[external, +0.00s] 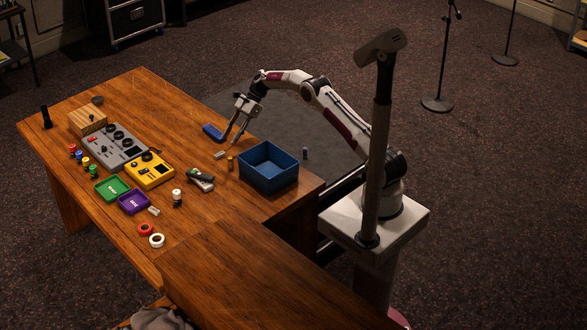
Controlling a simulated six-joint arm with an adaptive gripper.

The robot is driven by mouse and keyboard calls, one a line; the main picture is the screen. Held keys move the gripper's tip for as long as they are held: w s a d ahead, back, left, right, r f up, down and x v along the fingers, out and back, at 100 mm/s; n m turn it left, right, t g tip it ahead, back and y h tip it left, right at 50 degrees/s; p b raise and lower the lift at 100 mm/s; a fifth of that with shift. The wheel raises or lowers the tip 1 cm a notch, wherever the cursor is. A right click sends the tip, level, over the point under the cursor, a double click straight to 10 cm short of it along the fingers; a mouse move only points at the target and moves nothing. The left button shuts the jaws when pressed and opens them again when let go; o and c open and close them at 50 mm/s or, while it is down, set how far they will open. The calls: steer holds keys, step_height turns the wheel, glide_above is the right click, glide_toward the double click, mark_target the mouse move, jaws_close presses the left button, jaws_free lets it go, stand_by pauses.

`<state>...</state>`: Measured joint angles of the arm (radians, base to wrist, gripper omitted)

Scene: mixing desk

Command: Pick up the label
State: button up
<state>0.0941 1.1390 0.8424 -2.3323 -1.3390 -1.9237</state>
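I cannot tell for sure which thing is the label. A small pale piece (219,155) lies flat on the wooden desk, just below and left of my fingertips. Another small pale piece (154,211) lies beside the purple tray. My gripper (235,140) points down over the far right part of the desk, with its two fingers apart and nothing seen between them. Whether the fingertips touch the desk is not clear. A blue flat object (213,132) lies just left of the fingers.
A blue open bin (268,167) stands near the right edge, with a small yellow item (230,163) left of it. Grey (115,145) and yellow (149,170) mixer boxes, a green tray (112,188) and a purple tray (134,202) stand left. The desk's near part is clear.

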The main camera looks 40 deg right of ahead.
mark_target(220, 153)
steer(key=shift+x, duration=0.9)
steer(key=shift+x, duration=2.6)
steer(key=shift+w, duration=0.15)
steer(key=c, duration=0.9)
